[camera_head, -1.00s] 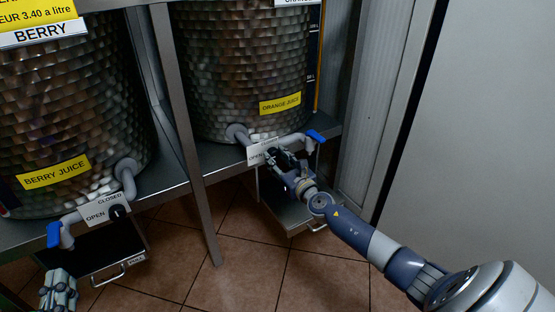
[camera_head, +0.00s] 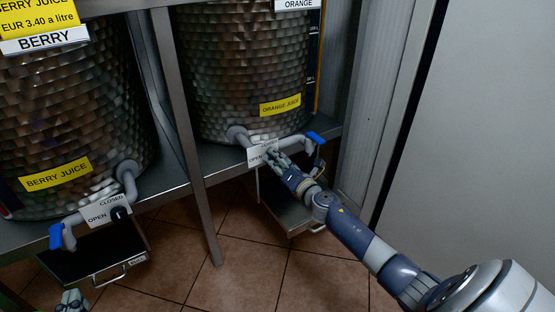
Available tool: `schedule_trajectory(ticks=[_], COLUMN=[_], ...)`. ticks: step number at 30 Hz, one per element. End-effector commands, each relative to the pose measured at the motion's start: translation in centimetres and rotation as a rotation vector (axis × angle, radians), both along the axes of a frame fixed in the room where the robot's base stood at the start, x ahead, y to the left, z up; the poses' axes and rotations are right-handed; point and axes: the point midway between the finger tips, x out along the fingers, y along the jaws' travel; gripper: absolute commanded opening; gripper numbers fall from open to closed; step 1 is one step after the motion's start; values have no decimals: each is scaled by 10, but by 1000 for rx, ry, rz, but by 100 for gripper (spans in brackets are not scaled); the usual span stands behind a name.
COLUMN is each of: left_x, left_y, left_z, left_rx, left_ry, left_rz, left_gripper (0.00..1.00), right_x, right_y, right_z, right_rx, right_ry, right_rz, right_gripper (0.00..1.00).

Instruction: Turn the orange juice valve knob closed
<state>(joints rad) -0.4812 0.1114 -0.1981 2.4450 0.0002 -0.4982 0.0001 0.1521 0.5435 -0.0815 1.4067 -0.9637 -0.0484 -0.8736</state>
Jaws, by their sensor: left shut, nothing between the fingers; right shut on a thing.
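The orange juice tank (camera_head: 247,70) has a grey pipe with a white open/closed plate (camera_head: 256,158) on it. My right gripper (camera_head: 273,157) is at this plate, shut on the valve knob, which its fingers hide. The "OPEN" end of the plate shows; the rest is partly covered, so I cannot read the knob's angle. A blue tap handle (camera_head: 315,137) sits at the pipe's right end. My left gripper (camera_head: 72,299) is at the bottom left edge, shut and empty, partly cut off, below the berry tap.
The berry juice tank (camera_head: 65,110) stands at the left with its own black knob (camera_head: 119,213) and blue tap handle (camera_head: 56,236). A metal post (camera_head: 190,130) stands between the tanks. A drip tray (camera_head: 290,209) lies below my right gripper. A pale panel (camera_head: 480,130) fills the right.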

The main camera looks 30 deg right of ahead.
Motion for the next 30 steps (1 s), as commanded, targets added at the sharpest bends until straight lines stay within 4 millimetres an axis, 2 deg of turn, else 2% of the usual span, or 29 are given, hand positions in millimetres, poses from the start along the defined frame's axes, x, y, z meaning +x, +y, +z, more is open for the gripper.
schedule_trajectory(ticks=[8,18,24,30], left_x=[-14,-46,-62,-72], left_y=[9,24,31,34], left_z=[-38,-85,-101,-109], left_rx=[52,114,137,149], left_ry=[209,475,580,634], left_rz=[14,32,39,42], left_gripper=[0,0,0,0], right_x=[0,0,0,0], right_y=[0,0,-1,-1], right_z=[2,2,1,1], right_rx=[264,523,617,663], right_ry=[-9,-20,-23,-26], right_rz=[-1,0,-1,-1], right_gripper=[9,9,9,9])
